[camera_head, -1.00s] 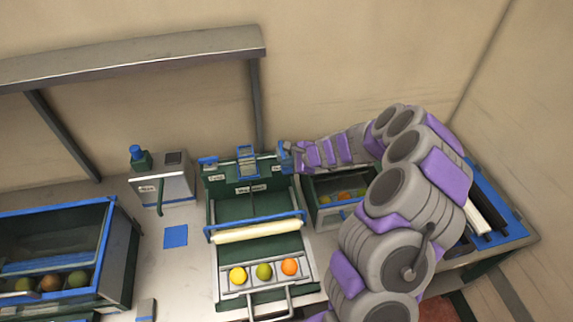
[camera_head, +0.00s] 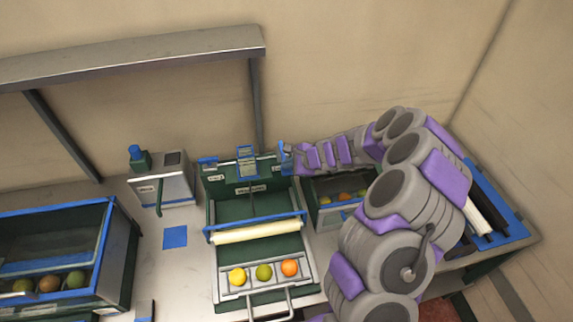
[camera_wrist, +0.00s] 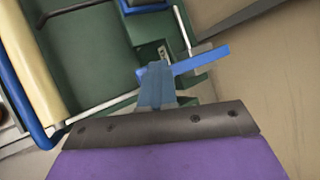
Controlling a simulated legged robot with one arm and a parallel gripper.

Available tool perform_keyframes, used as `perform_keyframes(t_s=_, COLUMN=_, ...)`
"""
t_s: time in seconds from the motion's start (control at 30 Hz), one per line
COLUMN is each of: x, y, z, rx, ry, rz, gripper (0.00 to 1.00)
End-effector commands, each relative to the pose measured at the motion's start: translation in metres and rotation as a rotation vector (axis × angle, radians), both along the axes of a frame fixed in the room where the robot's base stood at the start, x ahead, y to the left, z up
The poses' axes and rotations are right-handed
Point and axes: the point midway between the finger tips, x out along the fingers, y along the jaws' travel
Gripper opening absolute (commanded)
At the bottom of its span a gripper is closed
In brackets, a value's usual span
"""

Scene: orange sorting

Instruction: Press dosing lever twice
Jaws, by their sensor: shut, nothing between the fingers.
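The dosing station (camera_head: 248,206) is a green unit with a cream roller in the middle of the bench. A blue lever (camera_wrist: 205,60) sticks out at its back right corner in the wrist view. My gripper (camera_wrist: 155,72) is shut and empty, its blue fingertips at the near end of this lever. They look to touch or nearly touch it; I cannot tell which. In the head view my gripper (camera_head: 287,160) is at that corner, and it largely hides the lever. Other blue parts (camera_head: 246,153) stand at the unit's back middle and left.
A yellow, a green and an orange fruit (camera_head: 289,268) sit in the front tray. A green crate with fruit (camera_head: 318,221) is right of the unit, beneath my arm. A dispenser box (camera_head: 165,188) and a large green bin (camera_head: 120,255) stand left. The wall is close behind.

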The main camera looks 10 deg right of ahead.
Motion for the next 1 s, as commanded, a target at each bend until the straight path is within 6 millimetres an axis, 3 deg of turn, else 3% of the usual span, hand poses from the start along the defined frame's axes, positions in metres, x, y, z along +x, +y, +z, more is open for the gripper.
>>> perform_keyframes(t_s=0.53, x=0.0, y=0.0, z=0.002, rx=0.0, ry=0.001, rz=0.001, gripper=0.0)
perform_keyframes(t_s=1.0, x=0.0, y=0.0, z=0.027, rx=0.0, ry=0.0, rz=0.0, gripper=0.0)
